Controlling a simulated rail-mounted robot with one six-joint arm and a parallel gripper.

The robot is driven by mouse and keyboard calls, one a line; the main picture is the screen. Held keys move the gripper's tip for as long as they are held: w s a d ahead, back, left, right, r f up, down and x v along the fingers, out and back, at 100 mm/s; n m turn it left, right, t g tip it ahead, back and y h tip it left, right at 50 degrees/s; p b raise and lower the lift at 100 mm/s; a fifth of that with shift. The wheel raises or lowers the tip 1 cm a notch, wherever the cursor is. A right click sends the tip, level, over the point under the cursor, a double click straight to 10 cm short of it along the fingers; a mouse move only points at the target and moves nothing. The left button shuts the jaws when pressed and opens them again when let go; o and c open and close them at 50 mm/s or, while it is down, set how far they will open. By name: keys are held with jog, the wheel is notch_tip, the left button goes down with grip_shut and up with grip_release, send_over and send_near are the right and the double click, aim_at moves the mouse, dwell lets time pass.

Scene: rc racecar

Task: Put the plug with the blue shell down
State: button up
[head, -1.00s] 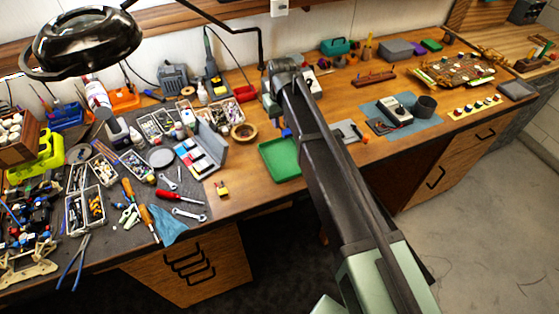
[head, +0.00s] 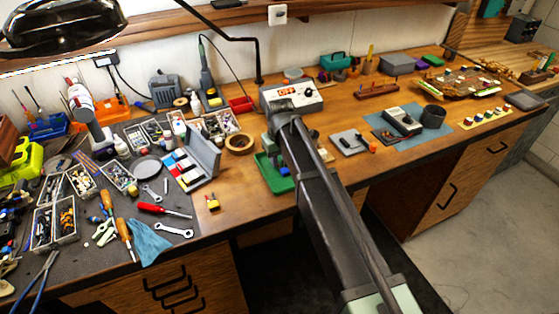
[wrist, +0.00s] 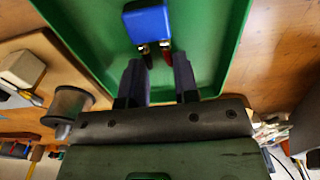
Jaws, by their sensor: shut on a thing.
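The plug with the blue shell (wrist: 148,22) is at the fingertips of my gripper (wrist: 158,60) in the wrist view. My gripper is shut on it, with a red and a black lead end showing between the fingers. The plug is over the floor of the green tray (wrist: 84,28); I cannot tell whether it touches the floor. In the head view the green tray (head: 264,166) is partly hidden behind my arm. A small patch of blue shows there above the tray, and my fingers are mostly hidden.
A small yellow and red piece (head: 212,203) lies on the bench left of the tray. A tape roll (head: 239,143) and a white instrument with a red display (head: 291,97) stand behind it. A grey pad (head: 348,141) is to the right. Bare wood lies left of the tray.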

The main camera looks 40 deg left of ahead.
aim_at(280, 162)
jog(key=o, duration=1)
jog(key=shift+f, duration=0.1)
jog(key=shift+c, duration=0.2)
notch_tip(280, 162, up, 12)
jog(key=p, duration=1.2)
jog(key=shift+d+r, duration=0.15)
jog(key=shift+r, duration=0.05)
jog(key=shift+s, duration=0.1)
